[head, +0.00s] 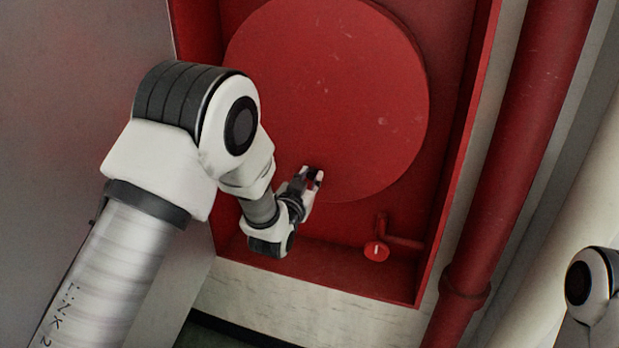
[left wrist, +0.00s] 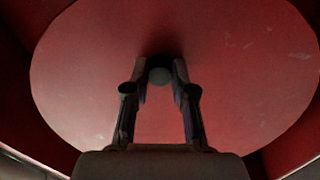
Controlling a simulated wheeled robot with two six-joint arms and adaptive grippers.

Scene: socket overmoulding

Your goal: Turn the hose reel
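The hose reel (head: 330,90) is a large red disc facing me inside a red cabinet. It fills most of the left wrist view (left wrist: 95,70). A small grey round handle (left wrist: 160,75) stands out near the reel's lower edge. My left gripper (head: 314,175) is at the lower part of the disc. In the left wrist view its two fingers (left wrist: 160,70) lie on either side of the handle and look closed against it. In the head view the handle is mostly hidden between the fingers. My right gripper is out of view.
The red cabinet frame (head: 455,180) surrounds the reel. A red valve (head: 376,250) with a short pipe sits below right of the disc. A thick red pipe (head: 515,150) runs outside on the right. A grey panel (head: 80,80) stands at left.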

